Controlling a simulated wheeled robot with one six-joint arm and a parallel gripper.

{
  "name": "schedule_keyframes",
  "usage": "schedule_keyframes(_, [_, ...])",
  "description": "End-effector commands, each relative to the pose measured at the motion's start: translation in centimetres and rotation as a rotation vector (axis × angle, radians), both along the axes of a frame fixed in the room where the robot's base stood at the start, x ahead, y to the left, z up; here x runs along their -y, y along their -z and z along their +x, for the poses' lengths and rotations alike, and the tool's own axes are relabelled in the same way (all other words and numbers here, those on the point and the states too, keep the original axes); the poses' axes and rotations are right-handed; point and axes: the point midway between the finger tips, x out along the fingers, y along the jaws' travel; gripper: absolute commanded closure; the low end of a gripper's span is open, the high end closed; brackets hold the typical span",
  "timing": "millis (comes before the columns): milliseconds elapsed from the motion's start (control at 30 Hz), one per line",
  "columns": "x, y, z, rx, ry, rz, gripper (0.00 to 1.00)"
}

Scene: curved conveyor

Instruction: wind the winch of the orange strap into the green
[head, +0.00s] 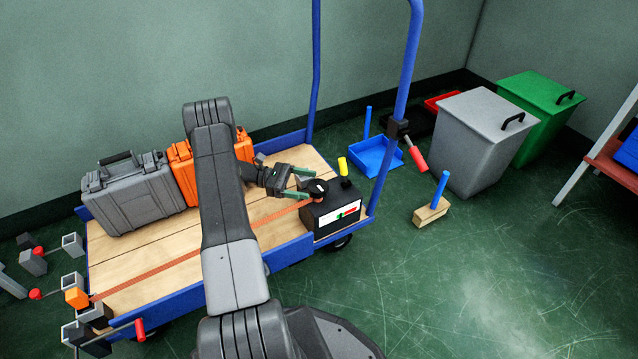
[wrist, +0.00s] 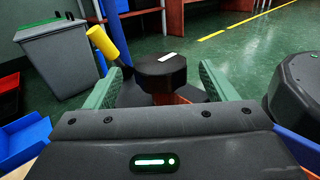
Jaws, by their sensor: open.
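The orange strap (head: 185,257) runs across the trolley deck from the front left to the black winch box (head: 333,214) at the right end. The box has a white gauge (head: 338,214) with green and red parts; its pointer is too small to read. On top are a round black knob (head: 318,187) with a white mark and a yellow handle (head: 343,166). My gripper (head: 303,185) is open at the knob. In the wrist view the knob (wrist: 162,70) stands between the two green fingers, with visible gaps on both sides. The yellow handle (wrist: 107,43) stands left of it.
A grey case (head: 130,197) and an orange case (head: 183,170) stand on the wooden deck (head: 150,255). A blue trolley post (head: 408,60) rises beside the winch. Grey bin (head: 480,140), green bin (head: 540,105), blue dustpan (head: 375,157) and brush (head: 431,213) stand right. Floor at front right is clear.

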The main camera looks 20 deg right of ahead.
Motion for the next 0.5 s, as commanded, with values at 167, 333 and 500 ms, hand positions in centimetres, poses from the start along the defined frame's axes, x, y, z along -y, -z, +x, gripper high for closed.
schedule_keyframes(167, [-3.2, -0.1, 2.5, 0.001, -0.004, 0.0, 0.22])
schedule_keyframes(333, [-5.1, 0.0, 3.9, 0.0, -0.001, 0.0, 0.22])
schedule_keyframes(500, [-5.9, 0.0, 4.5, -0.001, 0.0, 0.001, 0.22])
